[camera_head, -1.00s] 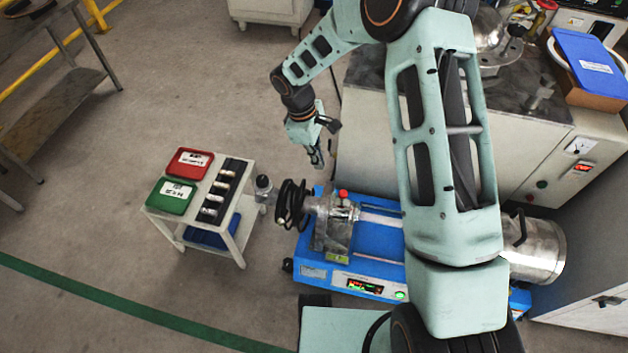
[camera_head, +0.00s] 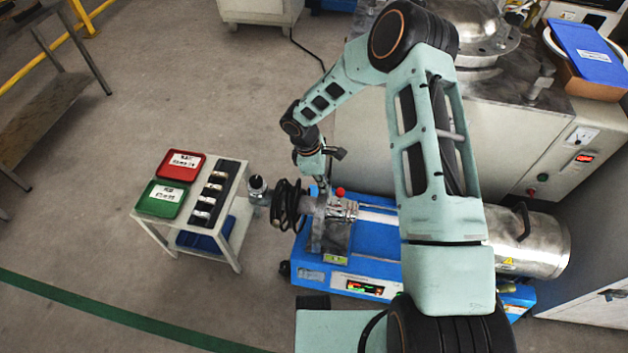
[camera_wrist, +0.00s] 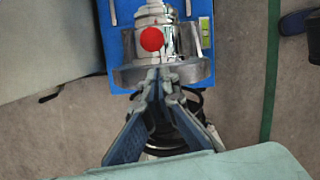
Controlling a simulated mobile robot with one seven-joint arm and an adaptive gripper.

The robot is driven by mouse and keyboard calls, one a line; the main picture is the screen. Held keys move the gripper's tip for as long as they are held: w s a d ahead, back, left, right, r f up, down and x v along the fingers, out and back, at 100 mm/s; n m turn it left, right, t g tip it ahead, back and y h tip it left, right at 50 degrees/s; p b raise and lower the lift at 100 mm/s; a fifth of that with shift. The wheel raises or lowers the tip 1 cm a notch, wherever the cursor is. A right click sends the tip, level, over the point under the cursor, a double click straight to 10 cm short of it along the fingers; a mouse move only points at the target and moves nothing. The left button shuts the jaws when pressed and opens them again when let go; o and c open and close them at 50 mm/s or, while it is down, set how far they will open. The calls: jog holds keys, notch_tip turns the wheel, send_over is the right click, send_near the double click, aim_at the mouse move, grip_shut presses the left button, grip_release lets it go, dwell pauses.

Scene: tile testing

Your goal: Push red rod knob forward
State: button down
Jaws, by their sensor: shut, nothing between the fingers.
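The red rod knob (camera_head: 339,191) sits on top of the metal clamp on the blue testing machine (camera_head: 372,232) in the head view. In the wrist view the red knob (camera_wrist: 152,39) is a round red disc above my fingertips. My gripper (camera_head: 325,189) is shut and empty, pointing down just left of the knob. In the wrist view my gripper's tips (camera_wrist: 158,72) lie close together over the metal flange (camera_wrist: 201,72), and a gap shows between them and the knob. Whether the tips touch the flange cannot be told.
Black coiled hose (camera_head: 288,204) hangs at the machine's left end. A white cart (camera_head: 237,247) with a red tray (camera_head: 180,165) and a green tray (camera_head: 161,199) stands to the left. A metal cylinder (camera_head: 545,247) lies at the right. A grey cabinet (camera_head: 490,140) stands behind.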

aim_at(338, 191)
jog(key=shift+d+f, duration=0.1)
jog(key=shift+d, duration=0.75)
jog(key=shift+s+d, duration=0.15)
jog(key=shift+d, duration=0.4)
jog(key=shift+s+d, duration=0.15)
jog(key=shift+d, duration=0.4)
jog(key=shift+a, duration=0.55)
jog(key=shift+w+a+r, duration=0.1)
jog(key=shift+a+r, duration=0.05)
jog(key=shift+a, duration=0.5)
jog(key=shift+a+r, duration=0.15)
jog(key=shift+a, duration=0.45)
jog(key=p+v, duration=0.2)
jog(key=v, duration=0.8)
jog(key=shift+a, duration=0.25)
